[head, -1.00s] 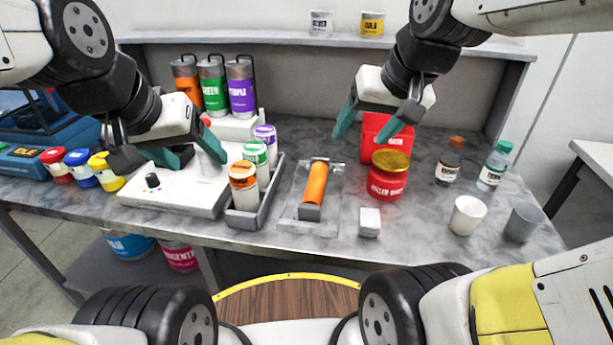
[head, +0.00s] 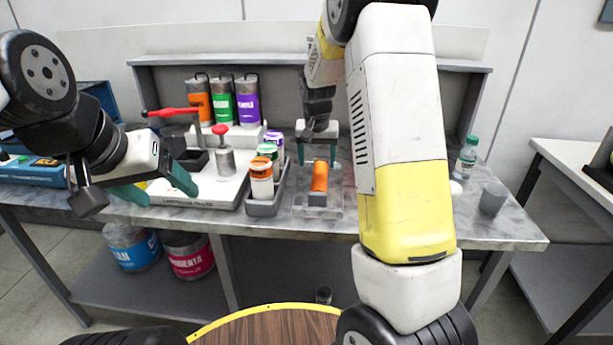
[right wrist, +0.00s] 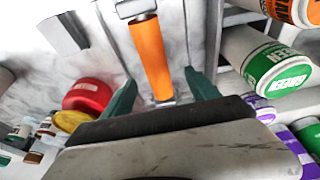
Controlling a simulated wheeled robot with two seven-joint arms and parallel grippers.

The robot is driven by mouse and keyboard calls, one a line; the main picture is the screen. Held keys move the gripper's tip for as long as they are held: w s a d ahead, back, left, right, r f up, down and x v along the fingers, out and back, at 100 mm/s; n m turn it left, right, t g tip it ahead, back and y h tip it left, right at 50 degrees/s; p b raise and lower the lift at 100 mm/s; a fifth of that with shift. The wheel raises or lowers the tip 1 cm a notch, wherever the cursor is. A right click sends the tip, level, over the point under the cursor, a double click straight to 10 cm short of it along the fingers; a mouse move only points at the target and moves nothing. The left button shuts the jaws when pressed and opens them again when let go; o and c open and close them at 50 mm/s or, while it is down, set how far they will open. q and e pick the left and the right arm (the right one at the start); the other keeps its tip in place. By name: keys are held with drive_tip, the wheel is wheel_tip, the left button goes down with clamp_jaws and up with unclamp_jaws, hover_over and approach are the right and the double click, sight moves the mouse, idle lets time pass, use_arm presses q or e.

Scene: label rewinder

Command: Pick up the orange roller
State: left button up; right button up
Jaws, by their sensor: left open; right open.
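The orange roller (head: 319,177) lies in a shallow clear tray (head: 335,208) on the bench, with a grey block at its near end. In the right wrist view the roller (right wrist: 152,58) lies between and beyond the open fingers. My right gripper (head: 320,151) is open and empty, just above the roller's far end; it also shows in the right wrist view (right wrist: 162,95). My left gripper (head: 158,190) is open and empty over the front of the white device (head: 205,190), left of the roller.
A grey rack (head: 262,208) with orange, green and purple ink bottles stands just left of the tray. A red jar (right wrist: 88,97) is on the roller's other side. My right arm hides part of the bench in the head view. Cups and a bottle (head: 467,155) stand at right.

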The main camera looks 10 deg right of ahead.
sight(319, 175)
drive_tip(key=x, duration=0.6)
drive_tip(key=shift+s+d+f, duration=0.2)
drive_tip(key=shift+d+f, duration=0.15)
drive_tip(key=shift+f, duration=0.1)
drive_tip(key=shift+r, duration=0.1)
clamp_jaws()
